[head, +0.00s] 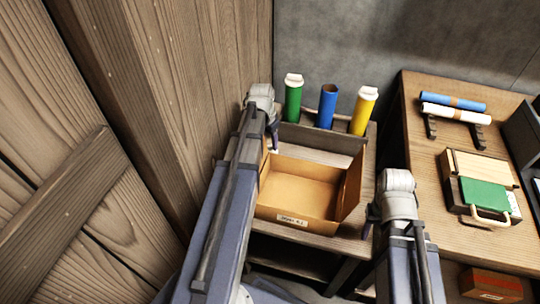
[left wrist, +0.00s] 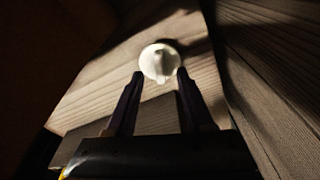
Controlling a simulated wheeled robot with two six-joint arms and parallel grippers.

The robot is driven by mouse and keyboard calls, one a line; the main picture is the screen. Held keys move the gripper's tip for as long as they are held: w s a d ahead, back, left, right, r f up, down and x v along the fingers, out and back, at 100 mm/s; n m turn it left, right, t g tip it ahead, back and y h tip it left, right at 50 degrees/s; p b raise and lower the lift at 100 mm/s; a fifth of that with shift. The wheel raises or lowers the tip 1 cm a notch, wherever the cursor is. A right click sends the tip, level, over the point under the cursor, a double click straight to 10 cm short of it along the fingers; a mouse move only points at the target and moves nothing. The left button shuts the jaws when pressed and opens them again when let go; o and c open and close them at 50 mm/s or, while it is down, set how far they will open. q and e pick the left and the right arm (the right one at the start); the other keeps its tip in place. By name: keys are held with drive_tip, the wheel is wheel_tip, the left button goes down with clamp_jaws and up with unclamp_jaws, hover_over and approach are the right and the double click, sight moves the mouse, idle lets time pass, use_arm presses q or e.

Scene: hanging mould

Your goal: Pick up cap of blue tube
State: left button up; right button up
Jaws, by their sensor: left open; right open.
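The blue tube (head: 327,107) stands upright at the back of the small table in the head view, its top open and uncapped. A round white cap (left wrist: 159,62) with a raised ridge lies on the wooden surface in the left wrist view. My left gripper (left wrist: 158,76) is open, its fingertips on either side of the near edge of the cap and not closed on it. In the head view my left gripper (head: 273,142) is beside the cardboard box, partly hidden by its own arm. My right gripper (head: 367,222) is open and empty at the table's right side.
A green tube (head: 293,101) and a yellow tube (head: 362,112), both white-capped, flank the blue one. An open cardboard box (head: 297,226) fills the table front. A wooden wall (head: 185,80) rises close on the left. A wooden desk (head: 425,195) stands at right.

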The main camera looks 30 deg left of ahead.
sight(270, 150)
use_arm(q)
wheel_tip(270, 150, down, 3)
drive_tip(key=shift+w+r+b, duration=0.15)
drive_tip(key=shift+r+b, duration=0.05)
drive_tip(key=shift+b, duration=0.55)
use_arm(e)
wheel_tip(270, 150, down, 3)
drive_tip(key=shift+r, duration=0.2)
use_arm(q)
drive_tip(key=shift+r, duration=0.1)
use_arm(e)
drive_tip(key=shift+r, duration=0.1)
use_arm(q)
clamp_jaws()
